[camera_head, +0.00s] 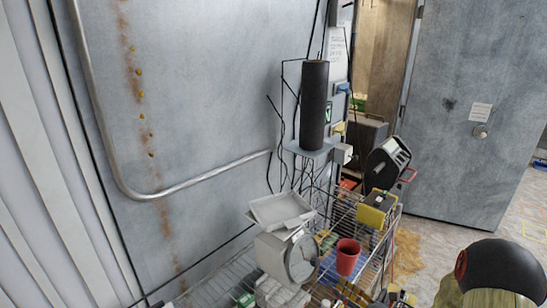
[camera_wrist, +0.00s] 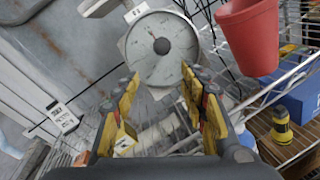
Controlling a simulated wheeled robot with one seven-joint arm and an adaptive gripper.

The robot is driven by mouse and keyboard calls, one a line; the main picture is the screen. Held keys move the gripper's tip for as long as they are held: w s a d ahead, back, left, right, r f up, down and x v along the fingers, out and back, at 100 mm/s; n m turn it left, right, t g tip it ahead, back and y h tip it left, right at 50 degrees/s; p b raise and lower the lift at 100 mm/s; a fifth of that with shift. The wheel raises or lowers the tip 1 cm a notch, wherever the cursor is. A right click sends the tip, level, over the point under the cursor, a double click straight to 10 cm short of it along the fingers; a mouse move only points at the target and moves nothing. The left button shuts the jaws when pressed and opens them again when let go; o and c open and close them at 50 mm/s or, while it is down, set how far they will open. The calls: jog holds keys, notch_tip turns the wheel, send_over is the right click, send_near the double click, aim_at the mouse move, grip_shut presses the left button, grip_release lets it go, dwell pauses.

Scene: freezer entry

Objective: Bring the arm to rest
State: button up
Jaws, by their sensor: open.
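My gripper (camera_wrist: 160,80) is open in the wrist view, its two yellow and black fingers spread apart. Nothing is held between them. Beyond the fingertips is a round dial scale (camera_wrist: 162,47); I cannot tell the exact distance to it. In the head view, a dark rounded part of my arm (camera_head: 498,268) fills the lower right corner.
A wire rack (camera_head: 383,247) holds the white scale (camera_head: 300,258) with its tray (camera_head: 280,209), a red cup (camera_head: 347,257) and a yellow-black box (camera_head: 376,208). A black cylinder (camera_head: 313,105) stands on a wall shelf. Floor is clear by the grey door (camera_head: 470,120).

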jog(key=s+a+n+g+b, duration=0.1)
jog(key=s+a+n+g, duration=0.4)
jog(key=s+n+g, duration=0.35)
jog(key=s+a+n+g, duration=0.5)
jog(key=s+n, duration=0.5)
jog(key=s, duration=0.1)
jog(key=s+d+r+n+h+b, duration=0.3)
jog(key=s+d+r+n+h, duration=0.4)
jog(key=n, duration=0.5)
notch_tip(320, 180, up, 9)
jog(key=s+a+n+t+h+b, duration=0.1)
jog(key=a+n+t+h+b, duration=0.1)
jog(key=n+t, duration=0.2)
jog(key=shift+a+t+h+b, duration=0.3)
jog(key=shift+t+b, duration=0.1)
jog(key=shift+t, duration=0.25)
jog(key=shift+s+f+n, duration=0.1)
jog(key=shift+n, duration=0.15)
